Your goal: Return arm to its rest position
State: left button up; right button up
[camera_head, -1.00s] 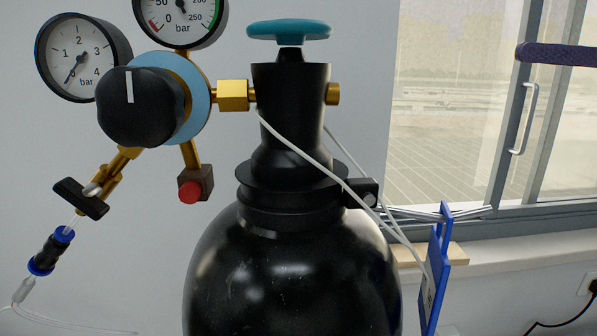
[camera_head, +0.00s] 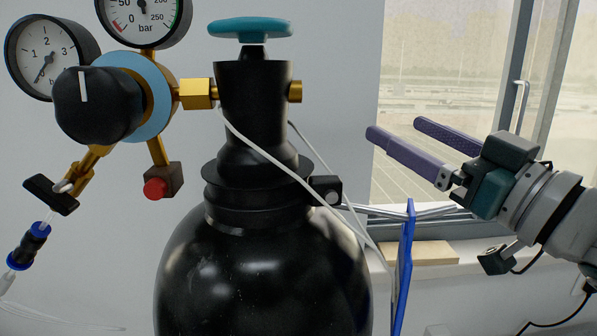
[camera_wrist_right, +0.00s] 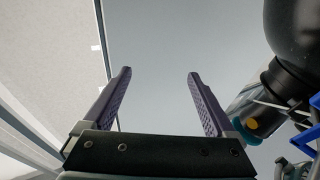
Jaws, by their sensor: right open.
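My right gripper (camera_head: 397,147) comes in from the right in the head view, in front of the window. Its two purple fingers point up and left, apart and empty. The right wrist view also shows the open fingers (camera_wrist_right: 160,75) with bare grey surface between them. A black gas cylinder (camera_head: 262,270) with a teal valve wheel (camera_head: 250,28) stands to the left, apart from the gripper. In the right wrist view the cylinder (camera_wrist_right: 300,35) is at the right edge. My left gripper is not in view.
A regulator with a black knob (camera_head: 98,104) and two gauges is joined to the cylinder's left. A wooden block (camera_head: 425,253) lies on the window sill (camera_head: 470,246). Free space lies before the window.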

jog(key=s+d+f+m+g+h, duration=0.4)
jog(key=s+f+m+g+h, duration=0.15)
jog(key=s+f+h, duration=0.7)
jog(key=s+d+f+g+y, duration=0.1)
jog(key=s+f+g, duration=0.3)
jog(key=s, duration=0.5)
jog(key=s+f+g+y, duration=0.1)
jog(key=s+f+g, duration=0.3)
jog(key=s, duration=0.4)
notch_tip(320, 180, up, 37)
jog(key=s+p, duration=0.1)
jog(key=p, duration=3.5)
jog(key=shift+s+d+p, duration=0.15)
jog(key=shift+s+p, duration=0.25)
jog(key=shift+n, duration=0.25)
